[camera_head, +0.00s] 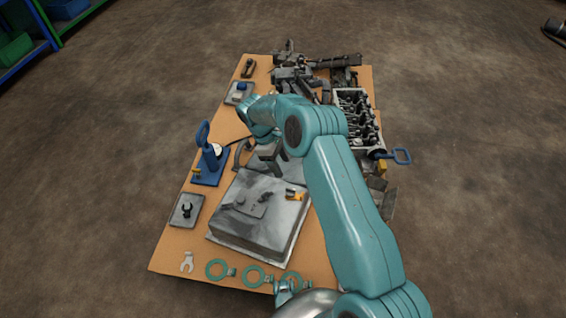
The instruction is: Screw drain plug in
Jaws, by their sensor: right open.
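My right arm reaches in from the lower right across the table. Its dark right gripper (274,168) points down over the far edge of a grey metal block (254,240), with open jaws and nothing visible between them. A small yellow-and-dark part (293,195) lies on top of the block, and small dark pieces (262,197) sit beside it on a plate. I cannot tell which small part is the drain plug, and no threaded hole can be made out. The arm hides part of the table to the right of the block. My left gripper is not in view.
A blue hand tool on a stand (210,165) is at the left of the wooden table (170,250). Several teal ring parts (217,269) lie along the near edge. A crate of dark parts (374,146) and machine parts (300,75) fill the far right.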

